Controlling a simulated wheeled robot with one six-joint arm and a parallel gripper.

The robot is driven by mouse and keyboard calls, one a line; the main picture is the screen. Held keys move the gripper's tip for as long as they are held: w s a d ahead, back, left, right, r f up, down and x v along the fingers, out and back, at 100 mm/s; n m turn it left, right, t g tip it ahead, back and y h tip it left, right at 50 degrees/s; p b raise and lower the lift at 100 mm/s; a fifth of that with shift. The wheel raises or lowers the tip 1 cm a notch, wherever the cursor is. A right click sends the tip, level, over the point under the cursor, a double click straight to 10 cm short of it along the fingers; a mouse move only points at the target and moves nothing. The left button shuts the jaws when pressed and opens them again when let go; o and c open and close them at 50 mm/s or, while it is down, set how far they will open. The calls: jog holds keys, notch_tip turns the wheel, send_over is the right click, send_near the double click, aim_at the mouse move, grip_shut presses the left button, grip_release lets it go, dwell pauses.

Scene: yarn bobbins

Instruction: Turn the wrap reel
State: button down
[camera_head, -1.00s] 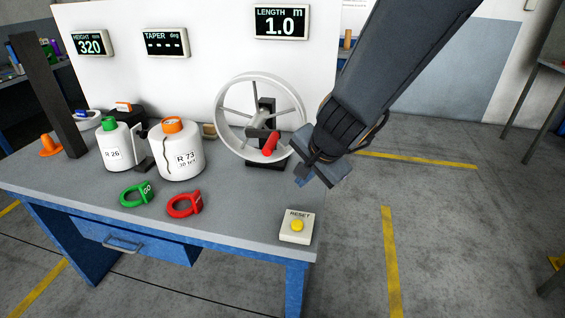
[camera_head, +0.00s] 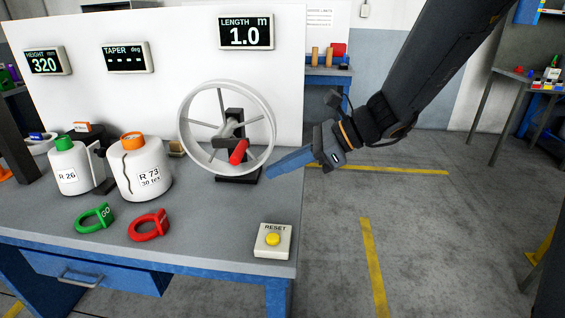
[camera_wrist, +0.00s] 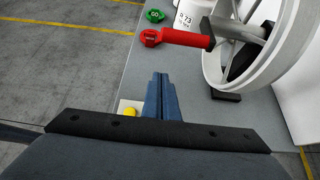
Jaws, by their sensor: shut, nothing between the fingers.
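The wrap reel is a light grey wheel (camera_head: 268,112) with spokes on a dark stand (camera_head: 237,179) at the right part of the table, in front of the white panel. Its red crank handle (camera_head: 238,152) points toward the front; the handle also shows in the wrist view (camera_wrist: 187,39). My gripper (camera_head: 270,174) is shut and empty, with its blue fingers just right of the reel's base, apart from the handle. In the wrist view the shut fingers (camera_wrist: 161,84) point toward the handle, which lies beyond their tips. The length display (camera_head: 246,32) reads 1.0 m.
A reset box with a yellow button (camera_head: 273,239) sits at the front right corner. The floor right of the table is clear.

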aim_at(241, 159)
jog(key=s+x, duration=0.1)
jog(key=x, duration=0.6)
jog(key=shift+w+a+r+p, duration=0.15)
jog(key=shift+r+p, duration=0.3)
jog(key=shift+r, duration=0.25)
jog(key=shift+w+a+r+p, duration=0.1)
jog(key=shift+w+r+p, duration=0.1)
jog(key=shift+r+p, duration=0.35)
jog(key=shift+w+r+p, duration=0.15)
jog(key=shift+r+p, duration=0.2)
jog(key=shift+r, duration=0.45)
jog(key=shift+a+r+p, duration=0.15)
jog(key=shift+r+p, duration=0.75)
jog(key=shift+r, duration=0.3)
jog(key=shift+f, duration=0.1)
